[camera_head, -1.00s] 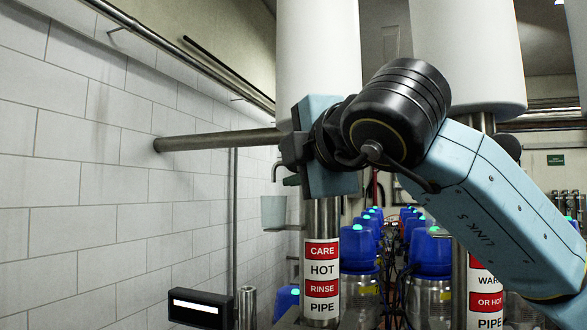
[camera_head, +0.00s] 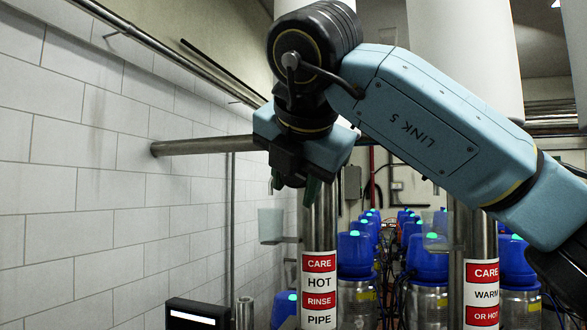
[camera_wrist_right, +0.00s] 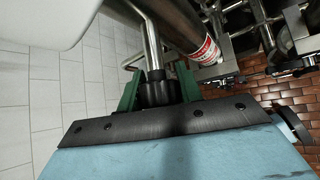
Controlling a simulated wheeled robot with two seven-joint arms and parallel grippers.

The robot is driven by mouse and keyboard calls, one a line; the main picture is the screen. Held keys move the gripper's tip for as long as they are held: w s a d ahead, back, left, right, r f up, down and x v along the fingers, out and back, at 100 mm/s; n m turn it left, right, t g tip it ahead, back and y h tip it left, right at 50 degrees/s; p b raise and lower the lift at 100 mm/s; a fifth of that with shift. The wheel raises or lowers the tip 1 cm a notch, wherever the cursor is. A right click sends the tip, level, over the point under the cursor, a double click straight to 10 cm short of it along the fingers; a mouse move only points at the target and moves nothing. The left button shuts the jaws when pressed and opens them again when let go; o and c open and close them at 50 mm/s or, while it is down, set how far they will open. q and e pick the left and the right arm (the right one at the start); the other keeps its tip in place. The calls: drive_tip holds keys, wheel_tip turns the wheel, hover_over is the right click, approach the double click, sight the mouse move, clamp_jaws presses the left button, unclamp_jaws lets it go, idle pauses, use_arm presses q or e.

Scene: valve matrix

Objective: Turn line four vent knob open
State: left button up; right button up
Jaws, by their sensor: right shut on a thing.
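My right gripper (camera_head: 298,192) points downward beside the left steel pipe, just under the thin horizontal pipe, in the head view. In the right wrist view, its two green fingers (camera_wrist_right: 159,82) stand on both sides of a black ribbed knob (camera_wrist_right: 158,96) and are shut on it. A bent steel pipe (camera_wrist_right: 149,38) rises behind the knob. The knob is hidden behind the gripper in the head view. No line number shows, and I cannot tell how far the knob is turned. My left gripper is not in view.
The left steel pipe (camera_head: 319,225) carries a hot rinse label, and another labelled pipe (camera_head: 482,250) stands to the right. Several blue-capped canisters (camera_head: 355,255) stand in rows behind.

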drive_tip(key=h+p, duration=0.1)
drive_tip(key=n+g+h+p, duration=0.1)
drive_tip(key=n+h+p, duration=0.1)
drive_tip(key=h, duration=0.1)
drive_tip(key=shift+s+d+g+p, duration=0.1)
drive_tip(key=shift+d+g+p, duration=0.15)
drive_tip(key=shift+g+p, duration=0.1)
drive_tip(key=shift+f, duration=0.1)
idle(0.4)
drive_tip(key=o, duration=1)
drive_tip(key=shift+s+r, duration=0.35)
drive_tip(key=shift+r, duration=0.05)
drive_tip(key=v, duration=1.2)
drive_tip(key=shift+s+a, duration=0.15)
drive_tip(key=shift+a, duration=0.1)
